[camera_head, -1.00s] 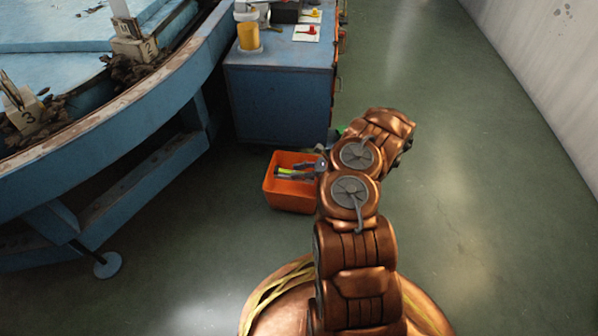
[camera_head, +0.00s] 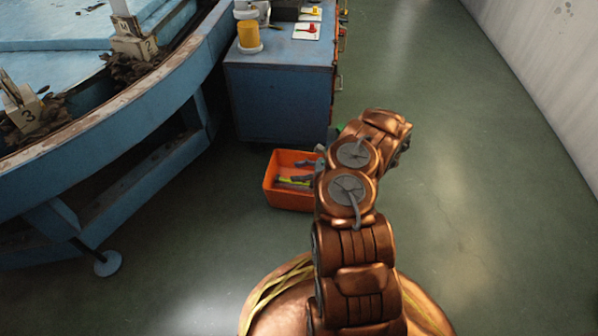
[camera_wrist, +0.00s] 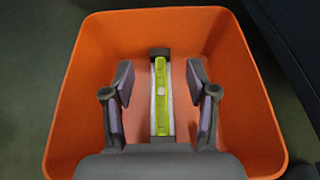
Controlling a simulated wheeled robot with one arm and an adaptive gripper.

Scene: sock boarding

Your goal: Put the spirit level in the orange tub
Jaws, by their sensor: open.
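The orange tub (camera_head: 290,200) stands on the floor by the blue cabinet, and its walls (camera_wrist: 85,60) frame the wrist view. The spirit level (camera_wrist: 161,95) is yellow-green with dark ends and lies inside the tub, between the fingers in the picture. It also shows as a small yellow-green piece in the head view (camera_head: 290,181). My gripper (camera_wrist: 160,100) is open over the tub, with a gap on both sides of the level. In the head view my gripper is partly hidden by my arm.
The blue cabinet (camera_head: 280,100) stands right behind the tub, with a yellow cup (camera_head: 249,35) and small items on top. A round blue bench (camera_head: 140,95) with numbered blocks is at left. Open green floor (camera_head: 480,220) lies to the right.

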